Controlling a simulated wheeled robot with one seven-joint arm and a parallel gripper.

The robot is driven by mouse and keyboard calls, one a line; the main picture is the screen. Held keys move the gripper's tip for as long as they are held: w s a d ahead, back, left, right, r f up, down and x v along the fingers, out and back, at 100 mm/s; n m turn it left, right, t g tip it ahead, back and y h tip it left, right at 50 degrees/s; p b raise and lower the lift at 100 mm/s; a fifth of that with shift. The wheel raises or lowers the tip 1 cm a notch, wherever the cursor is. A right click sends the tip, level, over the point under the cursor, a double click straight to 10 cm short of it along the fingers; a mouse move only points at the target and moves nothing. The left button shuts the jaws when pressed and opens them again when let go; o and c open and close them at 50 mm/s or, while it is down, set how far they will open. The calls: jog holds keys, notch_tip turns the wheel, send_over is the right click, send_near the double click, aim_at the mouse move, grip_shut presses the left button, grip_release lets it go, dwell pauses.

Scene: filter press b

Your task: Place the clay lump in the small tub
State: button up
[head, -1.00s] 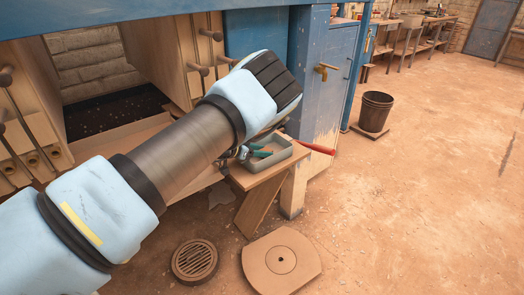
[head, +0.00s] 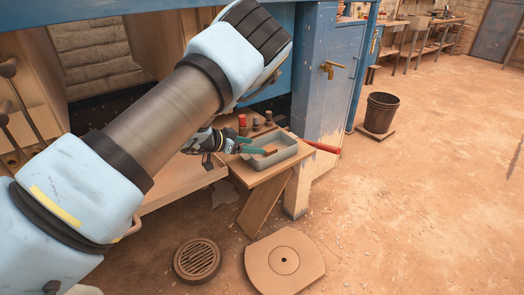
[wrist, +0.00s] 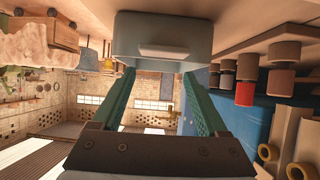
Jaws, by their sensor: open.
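The small tub (head: 287,161) is a grey-green open box on the low wooden stool beside the blue bench. A small orange-brown lump, seemingly the clay lump (head: 270,149), shows inside it; its lower part is hidden by the tub wall. My gripper (head: 254,146) has teal fingers, is open, and points at the tub from the left, with its tips at the tub's left rim. In the wrist view, which is upside down, the tub (wrist: 162,38) is ahead of the spread fingers (wrist: 160,98), and nothing is between them.
Several small jars, one red-topped (head: 242,121), stand behind the tub on the stool (head: 262,178). A red handle (head: 321,147) juts out right of it. The blue bench rises behind.

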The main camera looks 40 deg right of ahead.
jog(key=shift+b+v, duration=0.4)
jog(key=shift+v, duration=2)
jog(key=w+a+r+n+t+y, duration=0.2)
jog(key=w+a+r+n+t, duration=0.15)
jog(key=w+a, duration=0.5)
jog(key=w+a+r+n+t+y, duration=0.2)
jog(key=w+a+n+t, duration=0.3)
jog(key=w+a, duration=0.35)
jog(key=a+r+n+y, duration=0.2)
jog(key=a+n+y, duration=0.2)
jog(key=a, duration=0.9)
jog(key=s+a+r+n+g+y, duration=0.1)
jog(key=s+a+n+g+y, duration=0.1)
jog(key=s+a, duration=0.6)
jog(key=s+a+r+n+g+y, duration=0.2)
jog(key=s+a+n+g, duration=0.1)
jog(key=s+a, duration=0.6)
jog(key=s+g, duration=0.1)
jog(key=s, duration=0.2)
jog(key=shift+s+r, duration=0.25)
jog(key=shift+r, duration=0.1)
